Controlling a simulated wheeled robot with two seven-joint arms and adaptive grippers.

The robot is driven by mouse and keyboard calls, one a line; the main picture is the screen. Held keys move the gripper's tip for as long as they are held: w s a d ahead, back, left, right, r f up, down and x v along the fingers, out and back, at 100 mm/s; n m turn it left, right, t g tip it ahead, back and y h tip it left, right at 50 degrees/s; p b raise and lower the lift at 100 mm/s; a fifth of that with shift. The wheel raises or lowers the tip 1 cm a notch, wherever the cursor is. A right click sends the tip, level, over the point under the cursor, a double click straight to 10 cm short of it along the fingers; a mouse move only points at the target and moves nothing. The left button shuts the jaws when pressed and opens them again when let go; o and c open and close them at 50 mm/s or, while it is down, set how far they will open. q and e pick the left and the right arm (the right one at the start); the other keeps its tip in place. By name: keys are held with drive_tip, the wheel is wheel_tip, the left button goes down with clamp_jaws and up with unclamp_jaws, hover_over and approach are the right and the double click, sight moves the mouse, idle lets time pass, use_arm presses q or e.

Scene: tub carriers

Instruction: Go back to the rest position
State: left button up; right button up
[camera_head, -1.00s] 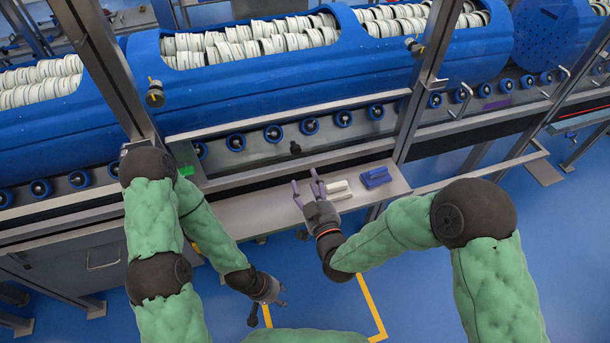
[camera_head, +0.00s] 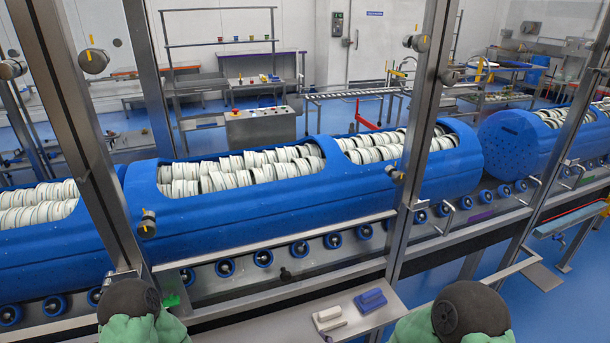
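Neither gripper shows in the head view now. Only the dark shoulder joints and green upper parts of my two arms show along the bottom edge, one at the left and one right of centre. The forearms and hands are below the picture, so their pose and state are hidden. A steel shelf (camera_head: 397,306) at the bottom centre carries a white block (camera_head: 328,314) and a blue block (camera_head: 370,301), side by side. No gripper touches either block in view.
Large blue tub carriers (camera_head: 230,200) filled with white round items lie on a roller conveyor (camera_head: 263,257) across the middle. Steel posts (camera_head: 412,150) stand between me and the carriers. Behind are a control box (camera_head: 260,127), workbenches and open blue floor.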

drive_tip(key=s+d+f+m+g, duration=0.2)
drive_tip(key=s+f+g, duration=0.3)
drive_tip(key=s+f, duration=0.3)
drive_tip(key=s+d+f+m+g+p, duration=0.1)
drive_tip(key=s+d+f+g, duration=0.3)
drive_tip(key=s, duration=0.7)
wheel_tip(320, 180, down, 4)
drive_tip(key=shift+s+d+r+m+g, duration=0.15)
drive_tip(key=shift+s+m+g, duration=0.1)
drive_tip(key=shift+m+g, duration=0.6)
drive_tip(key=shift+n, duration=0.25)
